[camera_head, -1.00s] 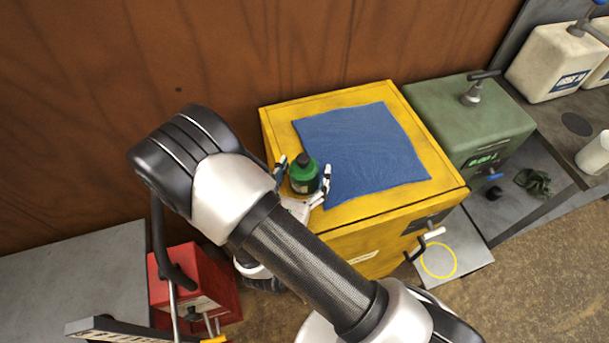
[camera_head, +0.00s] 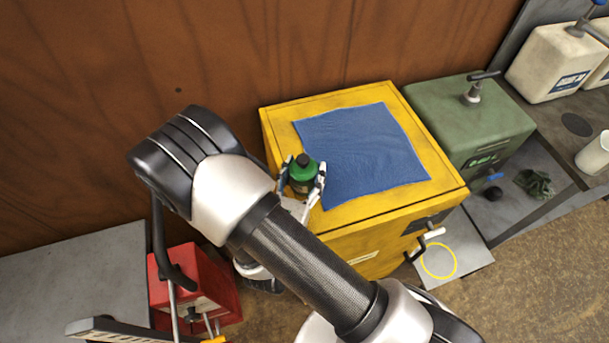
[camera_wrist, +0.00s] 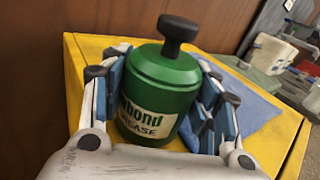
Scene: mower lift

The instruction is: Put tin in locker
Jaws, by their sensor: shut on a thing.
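The green tin (camera_head: 303,181) with a black knob on top is on or just above the left part of the yellow locker's top, beside the blue cloth. My gripper (camera_head: 304,184) is shut on it, one finger on each side. In the wrist view the tin (camera_wrist: 161,92) stands upright between the fingers, its label reading "bond" and "GREASE". I cannot tell whether the tin's base touches the locker.
A blue cloth (camera_head: 362,155) covers much of the locker's top. A red can (camera_head: 195,283) stands at lower left. A grey slab with a yellow ring (camera_head: 439,261) lies right of the locker.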

